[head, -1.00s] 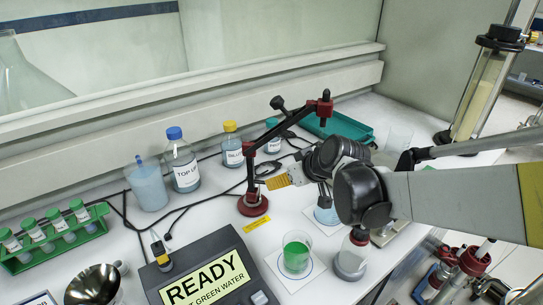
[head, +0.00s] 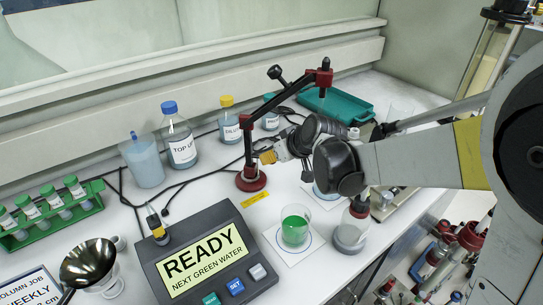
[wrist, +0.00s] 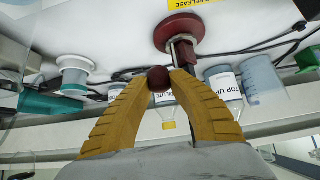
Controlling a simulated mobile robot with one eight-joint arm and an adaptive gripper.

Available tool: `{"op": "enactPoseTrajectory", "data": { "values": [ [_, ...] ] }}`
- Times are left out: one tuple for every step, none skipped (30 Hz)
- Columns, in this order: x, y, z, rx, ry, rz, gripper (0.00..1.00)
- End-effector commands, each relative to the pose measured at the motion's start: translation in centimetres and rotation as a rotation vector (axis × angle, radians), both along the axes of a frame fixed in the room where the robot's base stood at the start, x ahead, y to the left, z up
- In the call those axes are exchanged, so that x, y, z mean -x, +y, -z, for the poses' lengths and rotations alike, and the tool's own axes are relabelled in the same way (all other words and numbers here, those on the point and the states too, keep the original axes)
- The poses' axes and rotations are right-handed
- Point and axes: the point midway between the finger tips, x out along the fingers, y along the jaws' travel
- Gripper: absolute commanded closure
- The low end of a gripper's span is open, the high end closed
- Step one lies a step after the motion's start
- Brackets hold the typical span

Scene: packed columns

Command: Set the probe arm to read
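The probe arm (head: 284,97) is a dark red jointed stand in the head view. Its round red base (head: 251,179) stands on the white bench, with an upright post and a link slanting up to the right. The base (wrist: 179,32) also shows at the top of the wrist view, which is upside down. My gripper (head: 266,157) has yellow ribbed fingers and is close to the lower post. In the wrist view, the fingertips (wrist: 160,77) stand either side of a dark red ball (wrist: 158,79). I cannot tell whether they touch it.
A beaker of green liquid (head: 295,229) stands below my gripper. Labelled bottles, such as TOP UP (head: 180,148), stand behind, along with a teal tray (head: 335,108). A yellow label (head: 255,199) lies near the probe base. Cables cross the bench.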

Motion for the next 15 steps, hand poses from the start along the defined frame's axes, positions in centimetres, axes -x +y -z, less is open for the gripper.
{"op": "enactPoseTrajectory", "data": {
  "values": [
    [-0.01, 0.08, 0.04, 0.0, 0.0, -0.001, 1.0],
    [-0.01, 0.08, 0.04, 0.0, 0.0, -0.001, 1.0],
    [-0.01, 0.09, 0.04, 0.0, 0.0, -0.001, 1.0],
    [-0.01, 0.09, 0.04, 0.0, 0.0, -0.001, 1.0],
    [-0.01, 0.1, 0.04, -0.001, 0.0, -0.001, 1.0],
    [0.01, 0.11, 0.03, -0.001, 0.0, 0.001, 1.0],
    [0.03, 0.14, 0.04, -0.001, 0.0, 0.002, 1.0],
    [0.06, 0.15, 0.04, -0.001, 0.0, 0.005, 1.0],
    [0.12, 0.19, 0.04, -0.001, 0.0, 0.011, 1.0],
    [0.17, 0.2, 0.04, 0.0, 0.0, 0.017, 1.0],
    [0.23, 0.23, 0.04, 0.001, 0.001, 0.024, 1.0],
    [0.32, 0.28, 0.03, -0.001, 0.0, 0.036, 1.0],
    [0.4, 0.27, 0.02, 0.0, 0.0, 0.048, 1.0],
    [0.47, 0.32, 0.0, 0.0, 0.0, 0.061, 1.0],
    [0.62, 0.39, 0.0, 0.0, 0.0, 0.08, 1.0]
  ]
}}
